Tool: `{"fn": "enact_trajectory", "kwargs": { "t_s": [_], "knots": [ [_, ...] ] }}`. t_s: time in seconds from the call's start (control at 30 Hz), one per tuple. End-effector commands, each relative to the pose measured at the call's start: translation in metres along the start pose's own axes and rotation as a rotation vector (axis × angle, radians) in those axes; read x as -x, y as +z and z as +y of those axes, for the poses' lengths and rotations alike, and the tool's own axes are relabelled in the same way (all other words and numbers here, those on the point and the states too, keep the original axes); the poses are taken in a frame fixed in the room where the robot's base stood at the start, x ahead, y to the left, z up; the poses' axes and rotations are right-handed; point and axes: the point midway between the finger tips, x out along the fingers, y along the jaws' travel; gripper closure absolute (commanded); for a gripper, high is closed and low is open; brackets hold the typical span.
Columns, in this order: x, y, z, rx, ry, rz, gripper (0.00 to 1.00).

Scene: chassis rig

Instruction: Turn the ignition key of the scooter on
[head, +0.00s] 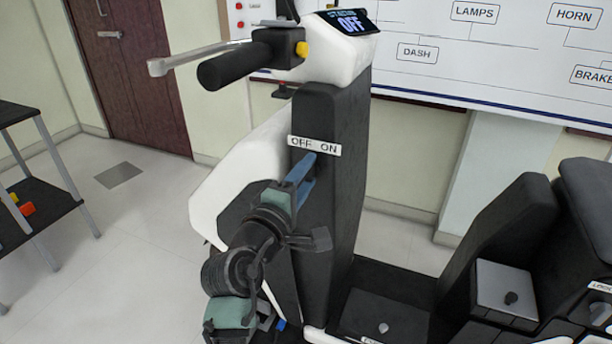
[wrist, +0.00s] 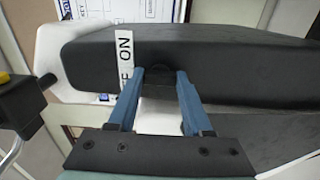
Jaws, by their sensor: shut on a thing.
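The scooter's black front column (head: 335,120) stands in the middle of the head view, with a white "OFF ON" label (head: 314,146) on its face. My gripper (head: 307,163) reaches the column just below this label with its blue fingers. In the wrist view my gripper (wrist: 160,74) has its fingertips at either side of a small dark ignition key (wrist: 160,71) and is shut on it. The key is dark against the black column, so its angle is hard to tell. In the head view the fingers hide it.
The handlebar grip (head: 222,70) and brake lever (head: 195,57) stick out above my arm at the left. A black shelf (head: 35,205) is at the far left.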

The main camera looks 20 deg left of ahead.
Motion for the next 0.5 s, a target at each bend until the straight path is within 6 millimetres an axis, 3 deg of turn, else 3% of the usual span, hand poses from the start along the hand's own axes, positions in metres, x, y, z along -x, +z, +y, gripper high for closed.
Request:
{"fn": "enact_trajectory", "kwargs": {
  "t_s": [0.5],
  "knots": [
    [0.0000, 0.0000, -0.0039, -0.354, 0.000, 0.000, 1.00]
  ]
}}
